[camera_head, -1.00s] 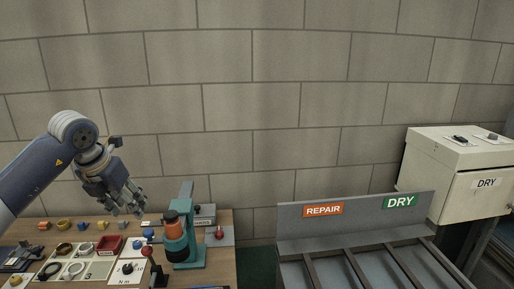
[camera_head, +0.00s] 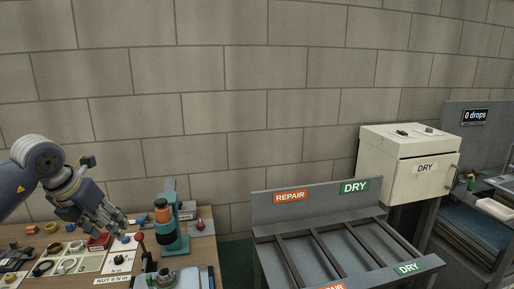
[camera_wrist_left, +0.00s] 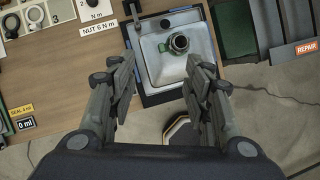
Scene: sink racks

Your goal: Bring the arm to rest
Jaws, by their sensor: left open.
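My left gripper (camera_head: 108,222) hangs above the left workbench in the head view, its arm coming in from the left edge. In the left wrist view its two fingers (camera_wrist_left: 165,75) stand well apart with nothing between them. Past the fingertips lies a pale square tray (camera_wrist_left: 150,60) with a dark rim, holding a dark green round fitting (camera_wrist_left: 178,43). The fitting is beyond the fingers and clear of them. My right gripper is in neither view.
A teal press (camera_head: 172,225) stands on the wooden bench (camera_head: 205,243) among several small parts. The slatted rack (camera_head: 262,206) with REPAIR and DRY signs is to the right, then a cream DRY box (camera_head: 400,178). A block wall closes the back.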

